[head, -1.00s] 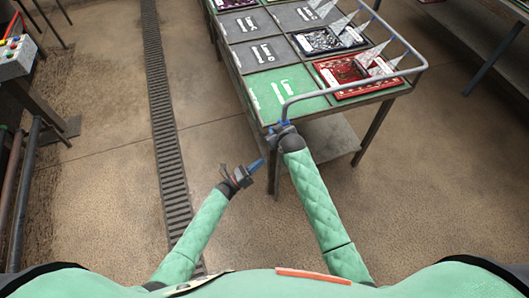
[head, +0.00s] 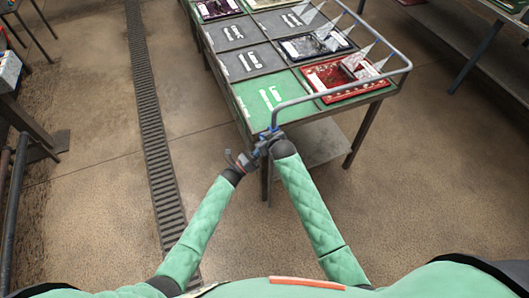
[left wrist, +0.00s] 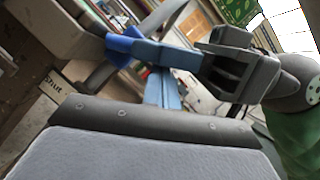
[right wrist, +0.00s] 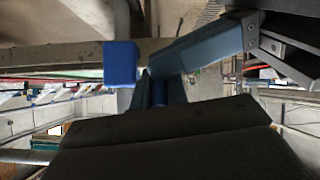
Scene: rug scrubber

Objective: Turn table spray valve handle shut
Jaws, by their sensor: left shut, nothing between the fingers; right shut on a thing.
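The bright blue valve handle (head: 270,131) is at the near corner of the table, by the foot of the grey pipe (head: 330,97). It shows larger in the left wrist view (left wrist: 124,46) and as a blue block in the right wrist view (right wrist: 121,64). My right gripper (head: 275,137) is at the handle and shut on it; the exact grip is partly hidden. My left gripper (head: 262,146) is shut and empty, close beside the right gripper and handle. Whether it touches them I cannot tell. A label reading "Shut" (left wrist: 50,84) shows near the handle in the left wrist view.
The table (head: 250,133) carries green and grey panels and trays, including a red tray (head: 343,77). The pipe runs around its right side with several clear spray fans. A floor drain (head: 158,150) lies left.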

